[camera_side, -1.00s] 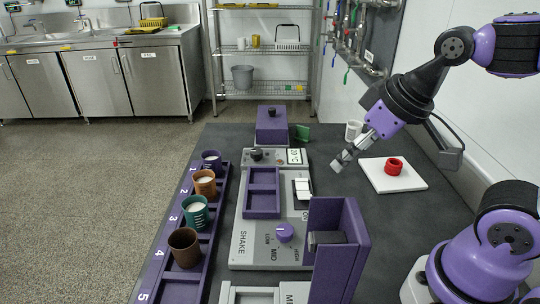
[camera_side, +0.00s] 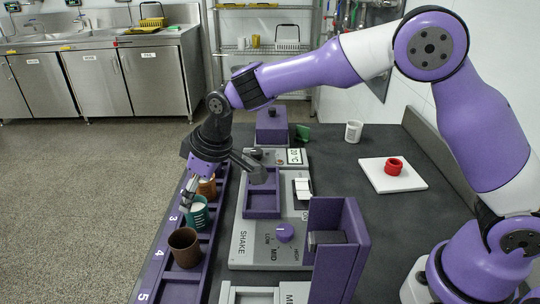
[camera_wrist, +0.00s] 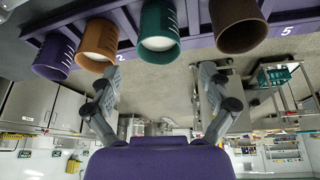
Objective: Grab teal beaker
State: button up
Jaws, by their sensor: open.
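The teal beaker (camera_side: 197,217) stands upright in the slot marked 3 of the purple rack (camera_side: 196,271), with white contents inside. In the wrist view the teal beaker (camera_wrist: 160,22) lies between the lines of my two fingers, just beyond their tips. My gripper (camera_side: 188,194) is over the rack by the teal beaker, angled down, and it also shows in the wrist view (camera_wrist: 160,72). It is open and empty. I cannot tell whether a finger touches the beaker.
An orange beaker (camera_side: 207,187) and a brown beaker (camera_side: 184,247) stand close on either side in the rack. A purple beaker (camera_wrist: 54,56) shows in the wrist view. The shaker panel (camera_side: 255,240) lies right of the rack. A red ring (camera_side: 394,166) sits on a white plate (camera_side: 407,181).

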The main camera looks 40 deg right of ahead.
aim_at(194, 209)
jog(key=x, duration=0.6)
jog(key=shift+s+d+f, duration=0.1)
jog(key=shift+d+f, duration=0.05)
jog(key=shift+f, duration=0.15)
jog(key=c, duration=1.3)
